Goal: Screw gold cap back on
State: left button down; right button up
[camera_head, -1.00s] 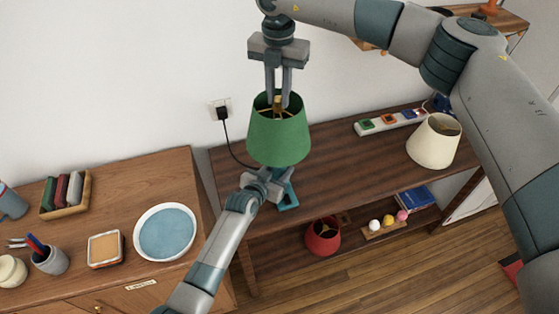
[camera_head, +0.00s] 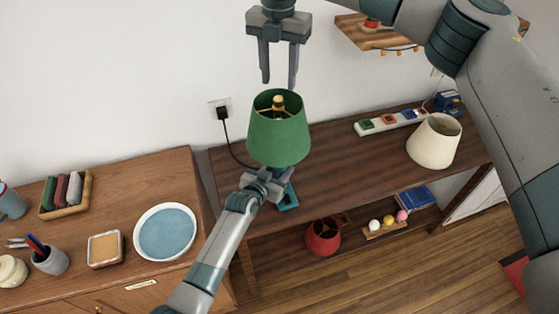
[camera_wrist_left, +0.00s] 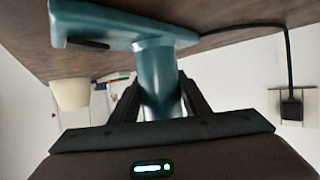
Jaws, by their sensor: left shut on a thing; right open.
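The green lampshade (camera_head: 278,138) sits on a teal lamp at the left part of the dark wooden table. The gold cap (camera_head: 278,103) shows inside the shade's open top, at its middle. My left gripper (camera_head: 265,184) is shut on the teal lamp stem (camera_wrist_left: 158,80) just below the shade; in the left wrist view the stem stands between its fingers. The lamp's base (camera_head: 287,196) rests on the table. My right gripper (camera_head: 279,82) is open and empty, pointing down above the shade, apart from the cap. The cap's thread is hidden.
A cream lampshade (camera_head: 434,141) and a power strip (camera_head: 392,122) are on the table's right. A black plug (camera_head: 222,113) is in the wall socket. A blue-topped bowl (camera_head: 166,232) stands on the left cabinet. A red shade (camera_head: 323,236) is on the lower shelf.

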notch_tip(320, 180, up, 6)
dwell(0.4)
jog(key=shift+r, duration=0.1)
pick_arm(q)
jog(key=c, duration=0.9)
grip_release()
jog(key=shift+s+a, duration=0.1)
jog(key=b+v, duration=0.3)
jog(key=v, duration=1.4)
pick_arm(e)
notch_tip(320, 180, down, 3)
jog(key=shift+f, duration=0.1)
pick_arm(q)
jog(key=shift+s+a, duration=0.1)
